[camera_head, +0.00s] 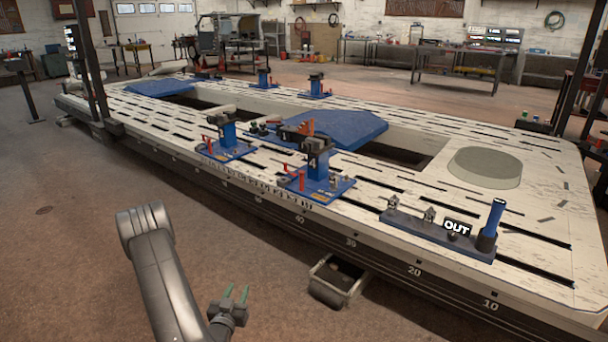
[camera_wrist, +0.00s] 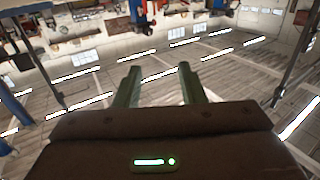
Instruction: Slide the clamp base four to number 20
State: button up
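Clamp base four (camera_head: 321,187) is a blue plate on the white frame bench (camera_head: 235,186), carrying an upright blue post marked 4 and red-handled parts. It stands near the front edge, close to the number 40 (camera_head: 299,219). The number 20 (camera_head: 414,271) is on the dark front side of the bench, further right. My gripper (camera_head: 236,290) is in front of the bench, left of and below the clamp base in the head view, and touches nothing. Its green fingers also show in the wrist view (camera_wrist: 159,72), apart with nothing between them.
A dark tool rail marked OUT (camera_head: 440,232) with a blue upright handle lies on the bench top above number 20. Another blue clamp base (camera_head: 222,150) stands left of base four. A blue panel (camera_head: 345,130) lies behind. A small metal-framed object (camera_head: 338,280) is on the floor below.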

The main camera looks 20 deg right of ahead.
aim_at(310, 182)
jog(key=i+l, duration=0.85)
jog(key=i+l+z, duration=0.1)
jog(key=i+l, duration=0.75)
jog(key=i, duration=0.1)
